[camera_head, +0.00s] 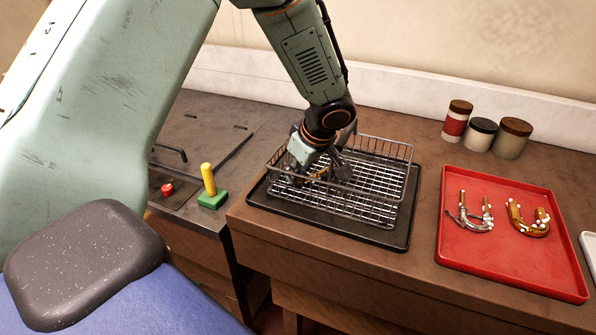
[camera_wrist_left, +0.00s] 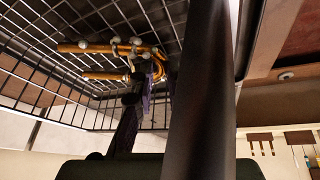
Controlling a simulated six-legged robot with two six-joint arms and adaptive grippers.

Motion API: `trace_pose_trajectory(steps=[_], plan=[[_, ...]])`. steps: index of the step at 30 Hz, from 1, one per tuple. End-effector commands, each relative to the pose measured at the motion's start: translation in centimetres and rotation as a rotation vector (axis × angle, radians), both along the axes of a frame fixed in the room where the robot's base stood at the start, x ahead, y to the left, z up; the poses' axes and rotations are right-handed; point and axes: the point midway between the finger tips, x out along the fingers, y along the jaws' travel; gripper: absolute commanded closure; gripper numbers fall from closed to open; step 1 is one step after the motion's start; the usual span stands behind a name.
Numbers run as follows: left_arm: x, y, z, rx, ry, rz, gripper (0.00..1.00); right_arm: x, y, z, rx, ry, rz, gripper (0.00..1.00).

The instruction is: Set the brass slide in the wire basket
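The wire basket (camera_head: 396,150) stands on a black tray on the brown bench. My left gripper (camera_head: 320,173) reaches down inside its left part. The brass slide (camera_head: 319,174) shows only in small bits between the gripper's dark parts. In the left wrist view the brass slide (camera_wrist_left: 105,48), a gold U-shaped tube with pale round ends, lies against the basket's wire grid (camera_wrist_left: 50,85). The fingertips of my left gripper (camera_wrist_left: 160,80) are at its bend. A wide dark bar covers part of that view, so whether they grip it is unclear. My right gripper is out of view.
A red tray (camera_head: 510,270) at right holds a silver slide (camera_head: 475,222) and another brass slide (camera_head: 528,228). Several lidded jars (camera_head: 481,135) stand behind. Left of the basket are a yellow peg on a green block (camera_head: 211,197) and a red button (camera_head: 167,189).

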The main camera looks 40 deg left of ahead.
Motion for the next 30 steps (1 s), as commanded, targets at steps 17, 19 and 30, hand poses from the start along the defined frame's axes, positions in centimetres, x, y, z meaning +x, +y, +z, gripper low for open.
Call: trace_pose_trajectory(steps=[17, 19, 30], plan=[[0.0, 0.0, 0.2, -0.001, 0.0, 0.0, 0.64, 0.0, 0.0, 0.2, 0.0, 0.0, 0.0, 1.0], [0.0, -0.1, 0.6, 0.0, -0.002, 0.0, 0.64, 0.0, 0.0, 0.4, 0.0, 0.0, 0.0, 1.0], [-0.8, -3.0, 7.2, 0.001, -0.005, -0.001, 0.64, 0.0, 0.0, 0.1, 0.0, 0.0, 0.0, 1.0]])
